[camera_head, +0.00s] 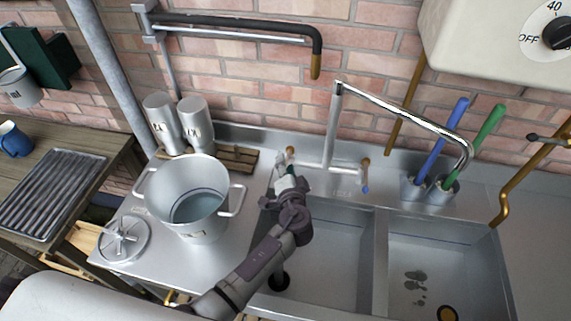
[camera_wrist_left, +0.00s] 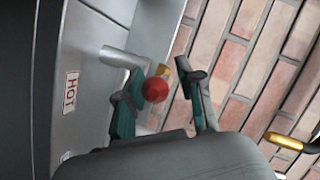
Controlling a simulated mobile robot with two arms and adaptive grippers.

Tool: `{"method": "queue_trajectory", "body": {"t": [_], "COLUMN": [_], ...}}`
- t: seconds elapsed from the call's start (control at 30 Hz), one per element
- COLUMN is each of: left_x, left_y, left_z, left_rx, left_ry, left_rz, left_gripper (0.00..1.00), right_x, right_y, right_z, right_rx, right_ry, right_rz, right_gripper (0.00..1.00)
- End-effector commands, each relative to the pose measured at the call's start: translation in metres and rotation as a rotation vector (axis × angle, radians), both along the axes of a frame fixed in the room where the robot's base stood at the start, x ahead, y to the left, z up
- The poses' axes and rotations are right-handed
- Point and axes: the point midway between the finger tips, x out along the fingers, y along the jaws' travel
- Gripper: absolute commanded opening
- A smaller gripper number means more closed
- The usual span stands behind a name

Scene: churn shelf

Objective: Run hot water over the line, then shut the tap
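The hot tap's red knob (camera_wrist_left: 155,90) shows in the left wrist view beside a HOT label (camera_wrist_left: 71,92). My left gripper (camera_head: 287,176) is at this tap, left of the spout's base; its open fingers (camera_wrist_left: 162,98) stand on either side of the knob. I cannot tell if they touch it. The blue-tipped cold tap (camera_head: 365,188) is to the right. The swivel spout (camera_head: 408,118) ends over the right basin (camera_head: 460,268), with no stream visible. A thin dark line runs along the walls of the right and left basins (camera_head: 335,235). My right gripper is out of view.
A large two-handled pot (camera_head: 192,226) stands on the left drainer, with a round metal lid (camera_head: 124,240) beside it. Two metal churns (camera_head: 197,128) stand behind. Blue and green brushes (camera_head: 445,138) stand in cups at right. A heater (camera_head: 490,40) hangs above.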

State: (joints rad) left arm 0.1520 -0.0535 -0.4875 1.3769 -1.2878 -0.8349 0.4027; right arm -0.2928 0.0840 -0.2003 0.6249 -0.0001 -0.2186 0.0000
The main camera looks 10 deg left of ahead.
Motion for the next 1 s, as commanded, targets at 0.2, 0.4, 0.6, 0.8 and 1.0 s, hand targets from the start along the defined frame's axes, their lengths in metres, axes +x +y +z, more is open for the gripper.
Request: {"method": "queue_trajectory", "body": {"t": [0.2, 0.4, 0.6, 0.8, 1.0], "left_x": [0.0018, 0.0015, 0.0014, 0.0013, 0.0015], "left_y": [0.0009, 0.0008, 0.0007, 0.0006, 0.0085], "left_z": [-0.0004, -0.0004, -0.0004, -0.0004, -0.0007], "left_rx": [-0.001, -0.001, -0.001, 0.000, 0.002], "left_ry": [0.000, 0.000, 0.000, 0.001, 0.002], "left_rz": [0.000, 0.000, 0.000, 0.001, -0.069], "left_gripper": [0.37, 0.16, 0.00, 0.00, 0.00], "right_x": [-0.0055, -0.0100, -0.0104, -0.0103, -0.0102], "right_y": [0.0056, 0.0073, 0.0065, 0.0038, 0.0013], "right_z": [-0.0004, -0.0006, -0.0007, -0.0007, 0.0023], "right_rx": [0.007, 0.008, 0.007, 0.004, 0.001], "right_ry": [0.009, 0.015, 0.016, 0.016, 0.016], "right_rz": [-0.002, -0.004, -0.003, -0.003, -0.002], "right_gripper": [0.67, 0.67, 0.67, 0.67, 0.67]}}
